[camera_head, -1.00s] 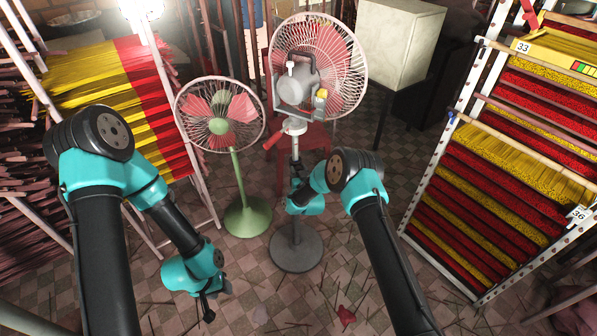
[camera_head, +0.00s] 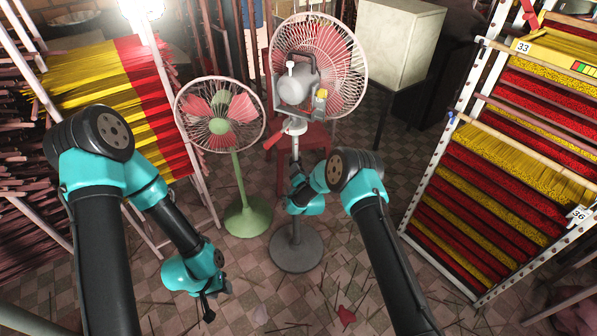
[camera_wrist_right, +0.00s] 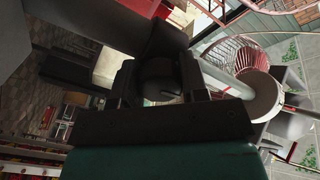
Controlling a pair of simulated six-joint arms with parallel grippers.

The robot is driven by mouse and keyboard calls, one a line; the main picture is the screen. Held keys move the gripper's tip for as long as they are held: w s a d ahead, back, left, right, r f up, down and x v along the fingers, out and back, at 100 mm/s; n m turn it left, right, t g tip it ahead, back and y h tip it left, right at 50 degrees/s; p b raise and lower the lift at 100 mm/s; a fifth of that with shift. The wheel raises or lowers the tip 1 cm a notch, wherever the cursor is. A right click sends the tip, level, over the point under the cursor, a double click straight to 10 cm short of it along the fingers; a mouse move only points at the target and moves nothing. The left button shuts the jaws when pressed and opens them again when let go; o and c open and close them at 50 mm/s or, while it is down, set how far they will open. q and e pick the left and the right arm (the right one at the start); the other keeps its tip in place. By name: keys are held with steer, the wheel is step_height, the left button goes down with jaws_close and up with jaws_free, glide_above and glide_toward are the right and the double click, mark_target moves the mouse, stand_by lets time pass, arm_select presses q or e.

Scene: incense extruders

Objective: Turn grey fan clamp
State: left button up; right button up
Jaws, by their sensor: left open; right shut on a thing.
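The grey fan (camera_head: 322,70) stands at the centre of the head view on a grey pole with a round dark base (camera_head: 296,252). Its pale clamp collar (camera_head: 295,126) sits on the pole below the motor housing. In the right wrist view a pale round collar (camera_wrist_right: 258,97) on the pole shows right of the fingers. My right gripper (camera_head: 296,170) is beside the pole below the collar. In the right wrist view its fingers (camera_wrist_right: 160,78) are shut on a dark rounded piece, probably the clamp's knob. My left gripper (camera_head: 208,308) hangs open and empty, low at left, away from the fan.
A green fan (camera_head: 222,118) stands just left of the grey fan. Incense racks stand at left (camera_head: 105,90) and right (camera_head: 500,170). A red chair (camera_head: 318,140) is behind the grey pole, and a pale box (camera_head: 398,40) at back right.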

stand_by(0.3)
steer(key=o, duration=0.9)
steer(key=v, duration=1.7)
steer(key=shift+s, duration=0.2)
steer(key=shift+f, duration=0.1)
